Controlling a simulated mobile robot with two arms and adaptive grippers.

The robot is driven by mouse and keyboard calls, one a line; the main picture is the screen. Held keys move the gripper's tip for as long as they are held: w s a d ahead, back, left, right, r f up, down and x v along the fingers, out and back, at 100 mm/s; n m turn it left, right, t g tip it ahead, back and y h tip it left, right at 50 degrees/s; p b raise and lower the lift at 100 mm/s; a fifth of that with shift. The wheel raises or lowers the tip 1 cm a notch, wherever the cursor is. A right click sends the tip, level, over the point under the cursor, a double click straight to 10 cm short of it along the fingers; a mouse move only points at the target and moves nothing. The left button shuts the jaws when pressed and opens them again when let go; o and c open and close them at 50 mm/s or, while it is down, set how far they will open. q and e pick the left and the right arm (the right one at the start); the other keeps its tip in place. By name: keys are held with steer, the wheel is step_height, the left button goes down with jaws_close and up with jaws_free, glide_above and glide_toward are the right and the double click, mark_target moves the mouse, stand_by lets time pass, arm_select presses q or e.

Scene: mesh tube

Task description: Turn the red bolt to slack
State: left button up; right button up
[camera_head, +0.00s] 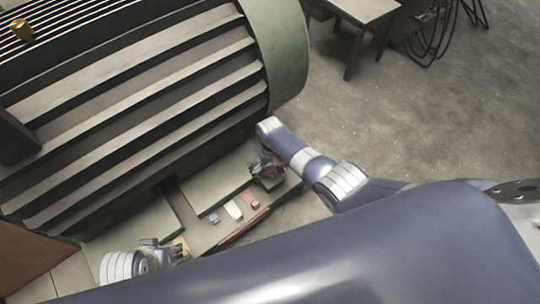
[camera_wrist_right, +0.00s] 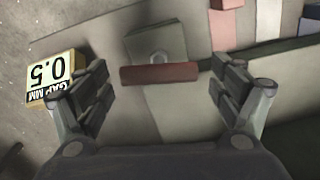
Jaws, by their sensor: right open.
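A dull red bar (camera_wrist_right: 158,74), which looks like the red bolt's head or handle, lies across in front of a grey-green block (camera_wrist_right: 156,44) with a pale ring. My right gripper (camera_wrist_right: 163,88) is open, with one finger on each side of the bar and a gap at both ends. In the head view my right gripper (camera_head: 267,174) is low beside the big ribbed machine (camera_head: 150,95), and the bar cannot be made out there. My left gripper (camera_head: 177,247) is at the lower left, small and partly hidden; its jaws are unclear.
A yellow-edged sign reading "GAP MM 0.5" (camera_wrist_right: 52,72) is left of the right gripper. A red block (camera_head: 255,204), a white block (camera_head: 234,210) and a grey-blue block (camera_head: 214,219) sit on the base below the machine. Open floor (camera_head: 440,120) lies to the right.

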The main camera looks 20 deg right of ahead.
mark_target(270, 170)
step_height(270, 170, up, 10)
stand_by(0.6)
steer(key=shift+s, duration=0.1)
stand_by(0.3)
